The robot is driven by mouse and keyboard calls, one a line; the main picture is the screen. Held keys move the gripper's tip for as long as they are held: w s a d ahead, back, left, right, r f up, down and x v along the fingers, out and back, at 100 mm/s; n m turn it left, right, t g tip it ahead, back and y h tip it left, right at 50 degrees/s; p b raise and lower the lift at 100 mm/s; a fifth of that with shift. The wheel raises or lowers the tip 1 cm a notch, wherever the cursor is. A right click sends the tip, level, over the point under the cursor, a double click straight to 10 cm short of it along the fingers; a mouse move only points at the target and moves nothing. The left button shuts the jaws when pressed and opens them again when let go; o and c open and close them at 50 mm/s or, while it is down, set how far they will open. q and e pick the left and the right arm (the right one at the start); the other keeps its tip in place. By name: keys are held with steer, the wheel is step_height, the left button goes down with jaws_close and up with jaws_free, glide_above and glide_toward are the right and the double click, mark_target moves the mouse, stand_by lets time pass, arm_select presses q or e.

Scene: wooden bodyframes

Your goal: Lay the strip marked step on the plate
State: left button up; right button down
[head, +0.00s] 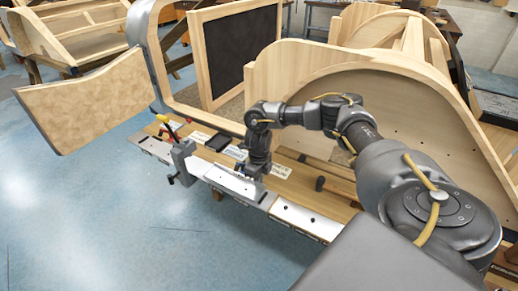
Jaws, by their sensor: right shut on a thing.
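My right gripper (256,172) points down over the front of the wooden bench board. It is shut on a thin strip that its fingers mostly hide; I cannot read a marking on it. Pale labelled pieces lie on the board around it: one to its left (236,152) and one to its right (280,171). Their lettering is too small to read. My left gripper is out of view.
A dark tray (218,142) and yellow-and-red-handled tools (168,127) lie behind. A dark cylinder (320,184) stands to the right. A curved wooden bodyframe (400,105) rises behind the board.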

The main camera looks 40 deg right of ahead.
steer(key=shift+f+b, duration=0.4)
steer(key=shift+f, duration=0.15)
stand_by(0.4)
steer(key=c, duration=1.5)
jaws_free()
step_height(320, 180, up, 11)
steer(key=shift+f+p, duration=0.1)
steer(key=shift+p, duration=0.25)
